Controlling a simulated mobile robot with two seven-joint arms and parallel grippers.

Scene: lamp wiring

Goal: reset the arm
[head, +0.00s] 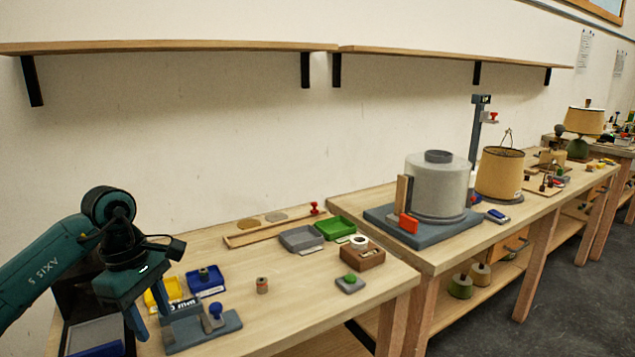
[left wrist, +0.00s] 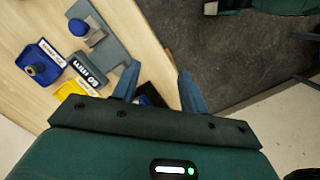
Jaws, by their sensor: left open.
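My left gripper (head: 150,318) hangs at the left end of the near workbench (head: 330,300) in the head view. In the left wrist view, its two blue fingers (left wrist: 158,88) are spread apart with nothing between them. They show over the bench edge and the dark floor. A grey fixture with a blue knob (head: 216,311) lies right beside the gripper; it also shows in the left wrist view (left wrist: 79,27).
A blue bin (head: 206,288) and a yellow bin (head: 168,290) stand close behind the gripper. Green (head: 335,228) and grey (head: 301,239) trays and a wooden block (head: 362,257) sit farther right. A large grey cylinder (head: 437,188) stands on the second bench. Shelves (head: 170,46) run along the wall.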

